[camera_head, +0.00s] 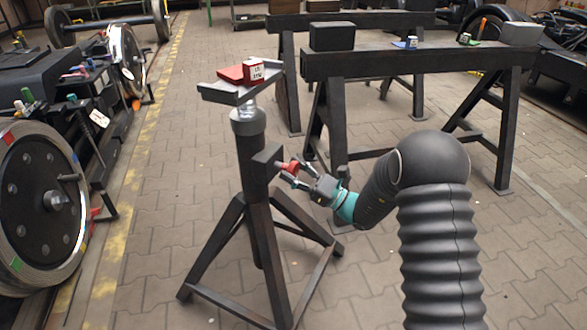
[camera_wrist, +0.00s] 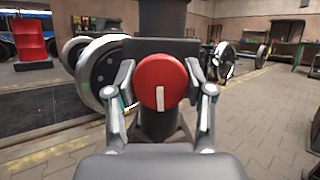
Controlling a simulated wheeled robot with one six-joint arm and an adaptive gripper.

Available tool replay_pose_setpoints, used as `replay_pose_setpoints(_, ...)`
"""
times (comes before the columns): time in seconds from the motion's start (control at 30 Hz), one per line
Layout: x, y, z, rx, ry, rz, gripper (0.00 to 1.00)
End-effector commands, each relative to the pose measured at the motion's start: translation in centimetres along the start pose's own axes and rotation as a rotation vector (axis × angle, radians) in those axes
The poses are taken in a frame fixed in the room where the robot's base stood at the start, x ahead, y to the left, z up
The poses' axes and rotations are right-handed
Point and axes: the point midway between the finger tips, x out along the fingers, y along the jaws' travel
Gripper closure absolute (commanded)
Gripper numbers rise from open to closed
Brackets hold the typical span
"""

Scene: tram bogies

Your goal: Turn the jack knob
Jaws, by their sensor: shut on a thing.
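The jack stand (camera_head: 262,230) is a dark post on splayed legs, standing on the paved floor in the head view. Its red knob (camera_head: 289,167) sticks out of a dark block on the right side of the post. My gripper (camera_head: 299,172) reaches the knob from the right. In the wrist view the round red knob (camera_wrist: 160,82), with a white mark pointing straight down, sits between the two fingers of my gripper (camera_wrist: 161,88). The fingers are closed in on its left and right sides. The jack post (camera_wrist: 162,18) stands behind it.
A red and white block (camera_head: 250,72) lies on the jack's top plate. Dark trestles (camera_head: 420,62) stand behind and to the right. A wheelset with a large wheel (camera_head: 45,205) is at the left, beside a yellow floor line (camera_head: 125,195). Paved floor lies open between.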

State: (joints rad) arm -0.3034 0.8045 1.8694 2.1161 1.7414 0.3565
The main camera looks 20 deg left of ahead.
Motion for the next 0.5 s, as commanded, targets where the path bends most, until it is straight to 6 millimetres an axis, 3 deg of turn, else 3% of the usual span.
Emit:
replay_pose_setpoints(0.4,-0.02,-0.01,-0.08,0.006,0.001,-0.003,0.82)
replay_pose_setpoints(0.43,-0.02,-0.01,-0.07,0.005,0.001,-0.003,0.42)
replay_pose_setpoints(0.5,-0.02,0.00,-0.07,0.005,0.001,-0.003,0.25)
